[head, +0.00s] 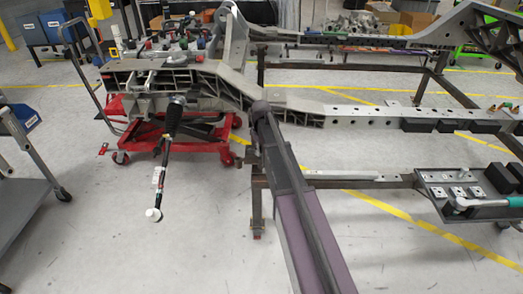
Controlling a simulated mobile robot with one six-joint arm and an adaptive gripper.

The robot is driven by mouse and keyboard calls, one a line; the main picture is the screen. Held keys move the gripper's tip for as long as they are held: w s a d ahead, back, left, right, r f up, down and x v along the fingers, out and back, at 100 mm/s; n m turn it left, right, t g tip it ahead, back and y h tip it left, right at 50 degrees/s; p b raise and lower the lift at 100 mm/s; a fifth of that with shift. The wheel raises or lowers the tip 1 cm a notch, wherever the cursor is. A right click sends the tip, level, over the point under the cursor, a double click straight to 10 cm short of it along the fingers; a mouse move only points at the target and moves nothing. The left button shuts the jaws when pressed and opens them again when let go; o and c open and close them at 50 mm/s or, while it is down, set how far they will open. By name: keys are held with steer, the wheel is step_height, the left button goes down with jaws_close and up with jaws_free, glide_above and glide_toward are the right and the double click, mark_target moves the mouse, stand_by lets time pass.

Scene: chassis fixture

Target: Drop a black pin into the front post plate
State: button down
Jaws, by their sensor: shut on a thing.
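My gripper is not visible in the head view, so what it holds cannot be seen. No black pin can be made out for certain. A dark tray (445,217) at the right carries several small light plates (459,192), each with a dark knob or hole. I cannot tell whether one of these is the front post plate. The long grey chassis rail (365,118) with a row of holes runs above and behind the tray. Small orange and green pieces (505,106) sit near its right end, too small to identify.
A long dark and purple beam (300,205) crosses the centre foreground. A red wheeled lift (190,145) stands left under the chassis, with a black rod (165,165) in front. Black blocks (500,178) and a teal-handled tool (480,203) are on the tray. A grey cart (25,160) stands far left.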

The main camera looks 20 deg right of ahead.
steer(key=shift+d+f+b, duration=0.1)
steer(key=shift+f+b, duration=0.7)
steer(key=shift+f, duration=0.05)
steer(key=shift+c, duration=1.4)
jaws_free()
steer(key=shift+w, duration=0.1)
steer(key=shift+d, duration=0.1)
steer(key=c, duration=0.3)
steer(key=shift+o, duration=0.9)
steer(key=shift+w+r, duration=0.1)
steer(key=shift+r, duration=0.1)
